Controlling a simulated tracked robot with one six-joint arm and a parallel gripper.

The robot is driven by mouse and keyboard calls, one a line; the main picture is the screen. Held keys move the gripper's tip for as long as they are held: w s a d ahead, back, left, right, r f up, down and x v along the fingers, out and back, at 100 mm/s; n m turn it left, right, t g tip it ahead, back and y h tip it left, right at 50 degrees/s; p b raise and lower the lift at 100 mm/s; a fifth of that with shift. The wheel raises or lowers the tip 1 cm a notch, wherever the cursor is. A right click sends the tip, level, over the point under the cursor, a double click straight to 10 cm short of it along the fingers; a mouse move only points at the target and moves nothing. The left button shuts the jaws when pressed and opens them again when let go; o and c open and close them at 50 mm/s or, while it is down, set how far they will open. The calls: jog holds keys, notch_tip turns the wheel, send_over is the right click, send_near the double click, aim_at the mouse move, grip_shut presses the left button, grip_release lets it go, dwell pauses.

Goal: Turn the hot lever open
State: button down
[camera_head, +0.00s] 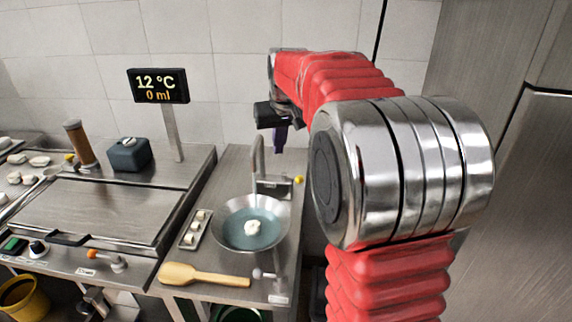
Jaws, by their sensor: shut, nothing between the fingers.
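A lever with an orange knob (92,254) and a metal body sits on the front of the left counter, with a small label below it. A second lever with a pale knob (258,273) sits at the front of the right counter, above a white label. The labels are too small to read, so I cannot tell which lever is the hot one. A tap (258,160) rises behind a round basin (222,237). My gripper (281,146) is shut and empty, above and behind the basin, apart from both levers. My arm hides the right side.
A display (158,86) reads 12 °C and 0 ml. A wooden paddle (204,275) lies at the front of the right counter. A small tray (195,229) stands left of the basin. A pepper mill (79,144) and a blue-grey box (129,154) stand at the back left.

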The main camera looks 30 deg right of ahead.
jog(key=m, duration=0.1)
send_over(293, 178)
jog(key=w+d, duration=0.1)
jog(key=d, duration=0.2)
notch_tip(293, 178, down, 6)
jog(key=shift+a+r, duration=0.15)
jog(key=shift+a, duration=0.05)
notch_tip(293, 178, down, 10)
jog(key=shift+s, duration=0.25)
dwell(0.5)
jog(key=shift+a, duration=0.25)
